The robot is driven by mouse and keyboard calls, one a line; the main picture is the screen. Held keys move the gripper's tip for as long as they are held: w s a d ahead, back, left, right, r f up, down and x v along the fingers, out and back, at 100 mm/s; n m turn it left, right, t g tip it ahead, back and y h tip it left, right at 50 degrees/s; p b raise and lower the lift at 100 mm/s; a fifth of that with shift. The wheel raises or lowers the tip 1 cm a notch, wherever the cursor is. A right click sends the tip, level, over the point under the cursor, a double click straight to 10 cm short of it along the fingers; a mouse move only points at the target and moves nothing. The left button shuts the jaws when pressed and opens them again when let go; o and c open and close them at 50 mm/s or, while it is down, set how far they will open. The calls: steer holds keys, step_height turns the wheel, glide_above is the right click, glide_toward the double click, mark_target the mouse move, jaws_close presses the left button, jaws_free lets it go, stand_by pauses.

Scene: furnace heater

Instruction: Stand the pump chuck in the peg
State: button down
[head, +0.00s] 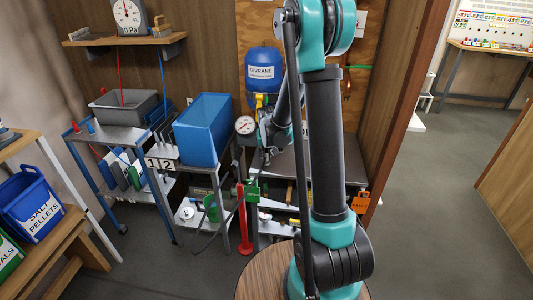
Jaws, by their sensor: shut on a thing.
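My gripper (265,157) is at the far end of my arm, low in front of the blue tank and just right of the round gauge. It is shut on a small dark thing that I take to be the pump chuck; its shape is too small and dark to make out. A dark hose (212,238) curves down to the left below the gripper. A red upright post (243,220) on a round foot stands on the floor below, with a green piece (253,191) beside its upper part. I cannot tell for certain which part is the peg.
The blue tank (264,68) and white-faced gauge (245,125) are behind my gripper. A blue bin (203,128) stands on a metal stand to the left. A grey tub (124,106) is on a cart. A round wooden top (262,272) is in front. The right floor is clear.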

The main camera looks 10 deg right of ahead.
steer(key=shift+f, duration=0.7)
stand_by(1.8)
steer(key=c, duration=1.3)
jaws_free()
steer(key=v, duration=1.2)
steer(key=shift+s, duration=0.1)
steer(key=s+d+f, duration=0.2)
steer(key=s, duration=1.1)
steer(key=s+d+f, duration=0.2)
steer(key=s, duration=1)
steer(key=shift+s+d+f, duration=0.2)
steer(key=shift+s+d, duration=0.05)
steer(key=shift+s, duration=0.1)
